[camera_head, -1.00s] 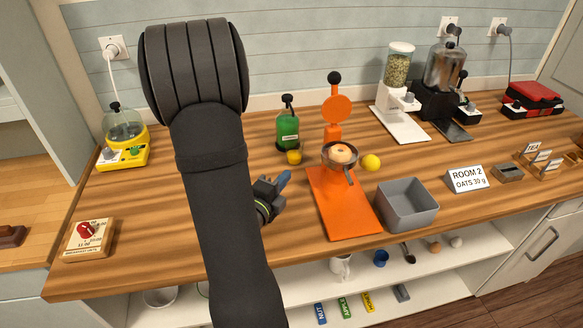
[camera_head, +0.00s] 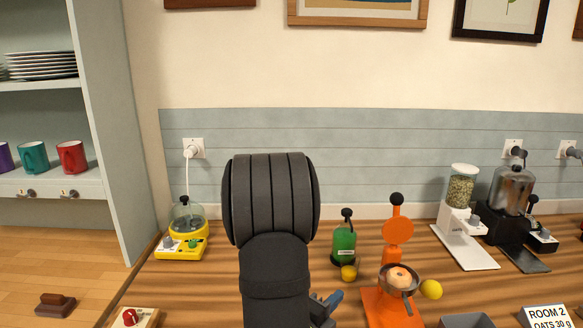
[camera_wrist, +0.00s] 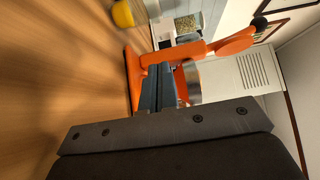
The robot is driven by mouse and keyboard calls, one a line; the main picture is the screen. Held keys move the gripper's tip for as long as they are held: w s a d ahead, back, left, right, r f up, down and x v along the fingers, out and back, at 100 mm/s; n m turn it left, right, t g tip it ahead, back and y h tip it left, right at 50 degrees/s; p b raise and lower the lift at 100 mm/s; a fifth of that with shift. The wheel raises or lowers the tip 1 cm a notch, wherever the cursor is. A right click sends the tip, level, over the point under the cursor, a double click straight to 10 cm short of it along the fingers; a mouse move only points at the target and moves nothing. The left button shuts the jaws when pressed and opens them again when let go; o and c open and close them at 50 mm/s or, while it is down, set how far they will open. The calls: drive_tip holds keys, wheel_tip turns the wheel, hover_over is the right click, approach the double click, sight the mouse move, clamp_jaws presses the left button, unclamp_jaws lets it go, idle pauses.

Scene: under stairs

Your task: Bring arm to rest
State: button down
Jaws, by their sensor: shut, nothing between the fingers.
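My arm rises in the middle of the head view, its dark elbow in front of the wall boards. My gripper (camera_head: 329,302) is low in that view, mostly hidden behind the arm, with a blue finger part showing just left of the orange press. In the wrist view my gripper (camera_wrist: 168,88) has its fingers together and nothing between them. The orange press (camera_head: 397,235) stands beyond the fingers, and its orange frame (camera_wrist: 190,52) shows behind them in the wrist view. I cannot tell the exact gap between fingers and press.
A lemon (camera_head: 431,289) is right of the press. A yellow appliance (camera_head: 184,237) is left. A grain dispenser (camera_head: 460,205) is right. A grey bin (camera_head: 467,321) is at the lower edge.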

drive_tip(key=x, duration=0.9)
drive_tip(key=shift+w+a, duration=0.4)
drive_tip(key=shift+w, duration=0.55)
